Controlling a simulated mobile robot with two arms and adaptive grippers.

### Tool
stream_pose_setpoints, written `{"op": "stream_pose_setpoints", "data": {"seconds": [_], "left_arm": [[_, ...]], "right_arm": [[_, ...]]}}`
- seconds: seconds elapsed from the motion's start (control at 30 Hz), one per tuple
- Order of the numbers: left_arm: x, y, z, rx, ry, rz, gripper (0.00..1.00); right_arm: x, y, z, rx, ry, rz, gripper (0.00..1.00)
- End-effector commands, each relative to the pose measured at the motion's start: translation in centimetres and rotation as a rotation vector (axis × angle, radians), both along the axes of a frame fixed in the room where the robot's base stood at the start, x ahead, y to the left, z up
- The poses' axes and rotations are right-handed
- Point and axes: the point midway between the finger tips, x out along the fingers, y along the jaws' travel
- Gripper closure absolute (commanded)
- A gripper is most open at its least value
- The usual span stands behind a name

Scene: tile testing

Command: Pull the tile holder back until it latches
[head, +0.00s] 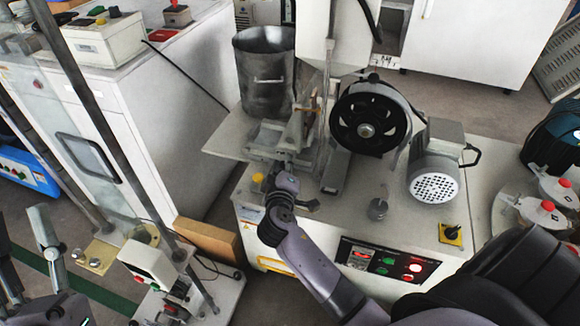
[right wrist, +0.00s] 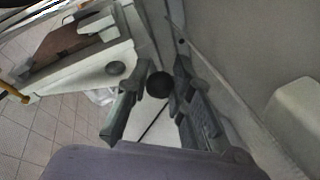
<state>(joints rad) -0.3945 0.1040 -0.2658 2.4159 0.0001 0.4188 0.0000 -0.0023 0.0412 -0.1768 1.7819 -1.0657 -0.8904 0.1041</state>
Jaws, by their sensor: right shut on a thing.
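The tile holder (head: 270,140) is a pale metal carriage on the test machine, left of the black wheel (head: 370,118). A brown tile (head: 298,122) stands in it and also shows in the right wrist view (right wrist: 72,46). My right gripper (head: 284,165) is at the front of the holder. In the right wrist view its two fingers (right wrist: 158,92) are on either side of a dark round knob (right wrist: 158,84), and it is shut on that knob. The knob is hidden in the head view. My left gripper (head: 27,250) is at the lower left, open and empty, away from the machine.
A metal hopper (head: 264,75) stands behind the holder. The motor (head: 435,165) is right of the wheel, and a lit control panel (head: 385,262) is on the machine's front. A white cabinet (head: 150,110) stands to the left, with a cardboard box (head: 208,240) near it.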

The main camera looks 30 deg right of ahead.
Motion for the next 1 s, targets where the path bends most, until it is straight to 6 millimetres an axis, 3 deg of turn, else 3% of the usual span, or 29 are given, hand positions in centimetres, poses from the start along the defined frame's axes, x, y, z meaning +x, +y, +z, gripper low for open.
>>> {"op": "stream_pose_setpoints", "data": {"seconds": [0.13, 0.17, 0.3, 0.67, 1.0], "left_arm": [[0.0, 0.0, 0.0, 0.000, 0.001, 0.000, 0.60], [0.0, 0.0, 0.0, 0.000, 0.001, 0.000, 0.60], [0.0, 0.0, 0.0, 0.001, 0.002, 0.001, 0.60], [0.1, 0.0, -0.1, 0.001, 0.005, 0.001, 0.60], [0.1, 0.0, -0.1, 0.001, 0.004, 0.001, 0.60]], "right_arm": [[0.0, 0.3, -0.2, 0.002, 0.003, 0.007, 1.00], [0.0, 0.3, -0.2, 0.002, 0.003, 0.007, 0.78], [0.0, 0.2, -0.2, 0.001, 0.003, 0.006, 0.70], [-0.5, 0.4, 0.0, 0.000, 0.002, 0.004, 0.70], [-5.6, 4.0, 1.3, 0.004, 0.004, 0.004, 0.70]]}}
